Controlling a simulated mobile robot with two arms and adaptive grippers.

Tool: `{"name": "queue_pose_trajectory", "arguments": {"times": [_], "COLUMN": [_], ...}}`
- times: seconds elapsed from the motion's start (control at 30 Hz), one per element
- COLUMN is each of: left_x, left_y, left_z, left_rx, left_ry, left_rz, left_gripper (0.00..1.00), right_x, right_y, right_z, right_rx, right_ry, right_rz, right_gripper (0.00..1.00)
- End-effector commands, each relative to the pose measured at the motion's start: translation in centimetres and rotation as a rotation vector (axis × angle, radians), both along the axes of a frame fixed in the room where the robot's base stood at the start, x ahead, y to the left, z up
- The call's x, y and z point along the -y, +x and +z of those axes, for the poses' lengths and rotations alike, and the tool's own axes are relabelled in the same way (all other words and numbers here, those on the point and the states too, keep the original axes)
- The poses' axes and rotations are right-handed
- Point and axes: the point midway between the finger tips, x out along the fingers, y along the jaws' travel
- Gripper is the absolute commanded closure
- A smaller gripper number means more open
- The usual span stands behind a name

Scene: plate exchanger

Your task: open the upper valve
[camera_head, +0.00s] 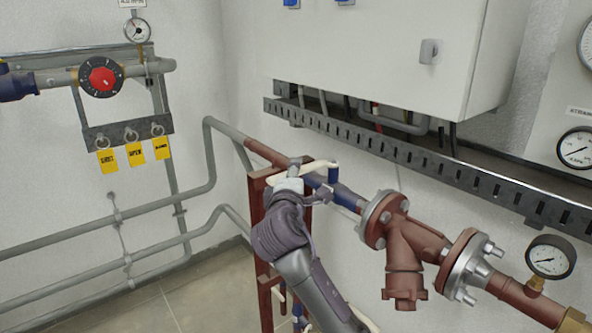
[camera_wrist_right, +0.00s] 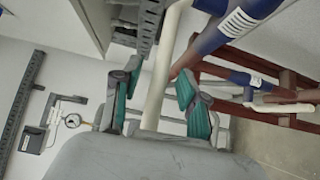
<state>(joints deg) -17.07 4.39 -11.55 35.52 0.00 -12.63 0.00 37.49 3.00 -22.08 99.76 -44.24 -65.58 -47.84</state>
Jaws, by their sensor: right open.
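The upper valve (camera_head: 346,196) is a blue body on the pipe against the wall, with a cream lever (camera_head: 316,167) running left from it. In the right wrist view the lever (camera_wrist_right: 160,75) passes between the teal-padded fingers of my right gripper (camera_wrist_right: 158,72), which is open around it. The blue valve body (camera_wrist_right: 244,14) shows at the top of that view. In the head view my right wrist hides the left end of the lever, and the fingers are mostly hidden. My left gripper is in neither view.
A lower blue valve with a cream lever (camera_wrist_right: 285,107) sits nearby on the red frame (camera_head: 264,288). A slotted cable tray (camera_head: 420,157) and white cabinet (camera_head: 365,55) are above. A flanged red strainer (camera_head: 405,255) is to the right.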

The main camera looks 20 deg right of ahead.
Motion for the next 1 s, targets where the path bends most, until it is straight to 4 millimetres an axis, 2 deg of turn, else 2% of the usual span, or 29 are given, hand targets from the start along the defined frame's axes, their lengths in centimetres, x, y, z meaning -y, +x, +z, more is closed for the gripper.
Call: {"name": "queue_pose_trajectory", "arguments": {"times": [0.17, 0.43, 0.47, 0.7, 1.0], "left_x": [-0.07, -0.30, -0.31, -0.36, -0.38], "left_y": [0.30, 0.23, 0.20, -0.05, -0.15], "left_z": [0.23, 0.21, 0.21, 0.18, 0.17], "left_rx": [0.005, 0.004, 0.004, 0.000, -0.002], "left_ry": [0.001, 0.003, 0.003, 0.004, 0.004], "left_rz": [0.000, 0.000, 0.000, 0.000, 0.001], "left_gripper": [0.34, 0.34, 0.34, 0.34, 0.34], "right_x": [0.58, 0.64, 0.63, 0.61, 0.59], "right_y": [1.15, 1.27, 1.27, 1.25, 1.25], "right_z": [0.01, -0.03, -0.02, -0.04, -0.09], "right_rx": [0.000, 0.000, 0.000, -0.001, -0.002], "right_ry": [-0.001, 0.000, 0.000, 0.000, 0.001], "right_rz": [-0.001, 0.000, 0.000, 0.000, 0.000], "right_gripper": [0.57, 0.57, 0.59, 0.99, 1.00]}}
